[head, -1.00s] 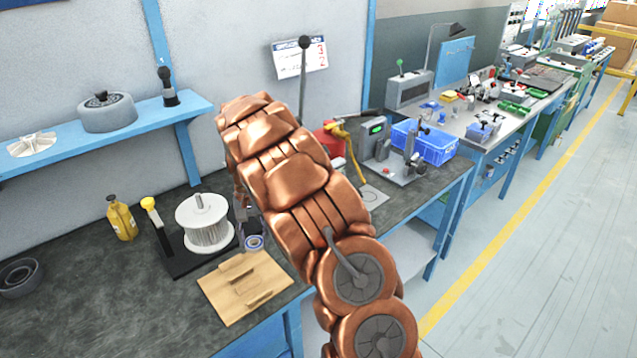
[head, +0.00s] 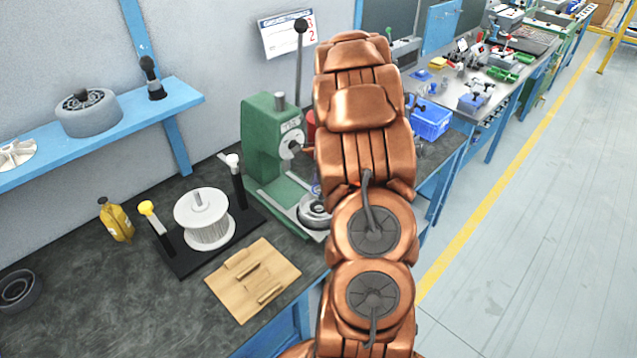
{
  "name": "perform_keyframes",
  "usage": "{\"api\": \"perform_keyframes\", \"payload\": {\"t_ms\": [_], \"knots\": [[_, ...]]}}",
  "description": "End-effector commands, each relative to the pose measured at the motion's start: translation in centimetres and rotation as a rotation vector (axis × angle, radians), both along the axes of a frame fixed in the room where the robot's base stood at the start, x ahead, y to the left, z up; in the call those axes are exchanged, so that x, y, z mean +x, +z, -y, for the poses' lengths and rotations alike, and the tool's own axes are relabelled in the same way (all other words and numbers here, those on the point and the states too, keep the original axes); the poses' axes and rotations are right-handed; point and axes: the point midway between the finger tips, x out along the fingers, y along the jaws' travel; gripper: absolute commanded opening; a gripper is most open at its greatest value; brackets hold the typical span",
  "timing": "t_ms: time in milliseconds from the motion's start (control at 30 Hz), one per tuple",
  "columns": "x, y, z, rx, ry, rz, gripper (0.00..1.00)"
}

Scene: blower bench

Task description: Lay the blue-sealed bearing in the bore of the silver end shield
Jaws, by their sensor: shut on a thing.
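The silver end shield (head: 314,213) is a round metal part on the base of the green press, just left of my arm. Its right side is hidden behind the arm. A small bluish sliver (head: 316,188) shows at the arm's left edge, above the end shield. It may be the blue-sealed bearing, but too little shows to be sure. My gripper is hidden behind my copper-coloured arm, so its fingers and their exact place over the end shield do not show.
The green arbor press (head: 268,150) stands at the back of the dark bench. A dark ring (head: 18,290) lies far left.

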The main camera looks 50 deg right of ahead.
Motion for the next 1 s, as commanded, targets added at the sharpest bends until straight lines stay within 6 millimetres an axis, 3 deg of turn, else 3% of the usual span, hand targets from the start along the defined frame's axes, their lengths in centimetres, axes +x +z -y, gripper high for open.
{"api": "perform_keyframes", "payload": {"t_ms": [267, 1000], "knots": [[0.1, 0.1, -0.2, 0.004, -0.001, 0.001, 0.11], [0.2, -4.3, -0.3, 0.003, 0.004, -0.001, 0.11]]}}
